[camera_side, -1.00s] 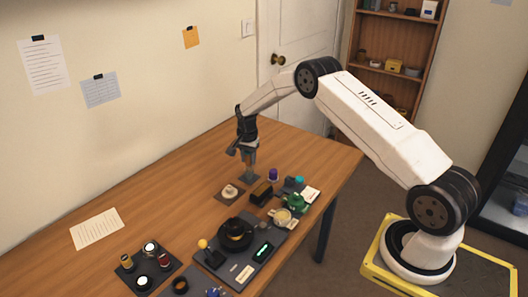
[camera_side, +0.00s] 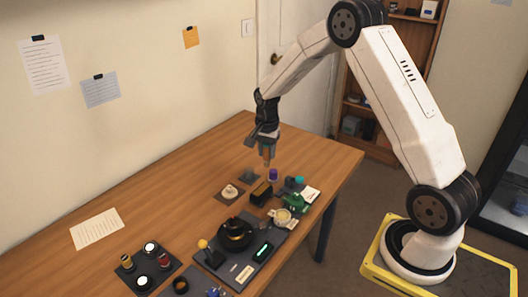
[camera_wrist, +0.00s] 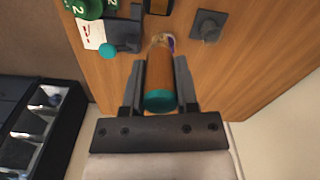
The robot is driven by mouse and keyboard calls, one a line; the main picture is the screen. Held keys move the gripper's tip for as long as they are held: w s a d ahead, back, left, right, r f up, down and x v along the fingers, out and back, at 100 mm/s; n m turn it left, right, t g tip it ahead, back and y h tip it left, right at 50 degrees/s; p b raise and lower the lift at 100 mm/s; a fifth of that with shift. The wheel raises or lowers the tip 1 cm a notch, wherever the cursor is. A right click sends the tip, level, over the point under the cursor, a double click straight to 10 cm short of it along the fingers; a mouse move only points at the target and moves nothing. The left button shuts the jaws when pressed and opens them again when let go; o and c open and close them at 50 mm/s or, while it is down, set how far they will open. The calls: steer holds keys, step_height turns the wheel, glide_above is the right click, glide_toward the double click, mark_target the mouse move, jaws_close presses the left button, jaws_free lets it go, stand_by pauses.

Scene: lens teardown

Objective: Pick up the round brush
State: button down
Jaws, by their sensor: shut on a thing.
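The round brush (camera_wrist: 160,72) has a wooden-brown handle with a teal end cap, which faces the wrist camera. My gripper (camera_wrist: 161,80) is shut on its handle, one finger on each side. The brush's far end looks pale and is partly hidden by the handle. In the side view, my gripper (camera_side: 265,146) holds the brush (camera_side: 267,156) in the air, pointing down above the table's far part. A dark square stand (camera_side: 250,176) is empty on the table below; it also shows in the wrist view (camera_wrist: 208,25).
A purple-topped item (camera_side: 273,175), a teal ball (camera_side: 299,181) and a green item (camera_side: 296,202) stand close by on the right. A lens body (camera_side: 235,234) lies on a dark mat nearer the front. The table's left side is mostly clear.

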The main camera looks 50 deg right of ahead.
steer(key=shift+s+a+r, duration=0.15)
steer(key=shift+s+r, duration=0.15)
steer(key=shift+s, duration=0.35)
steer(key=shift+s+a+r, duration=0.2)
steer(key=shift+s+r, duration=0.05)
steer(key=shift+s, duration=0.35)
steer(key=shift+s+a+r, duration=0.15)
steer(key=shift+s+r, duration=0.15)
steer(key=shift+s, duration=0.35)
steer(key=s+a+f+g+y, duration=0.2)
steer(key=s+a+f+g, duration=0.1)
steer(key=s+a, duration=0.2)
steer(key=shift+s+a, duration=0.35)
steer(key=shift+s, duration=0.1)
steer(key=shift+f, duration=0.25)
steer(key=shift+f, duration=2.8)
steer(key=shift+f, duration=0.65)
step_height(320, 180, up, 7)
stand_by(1.0)
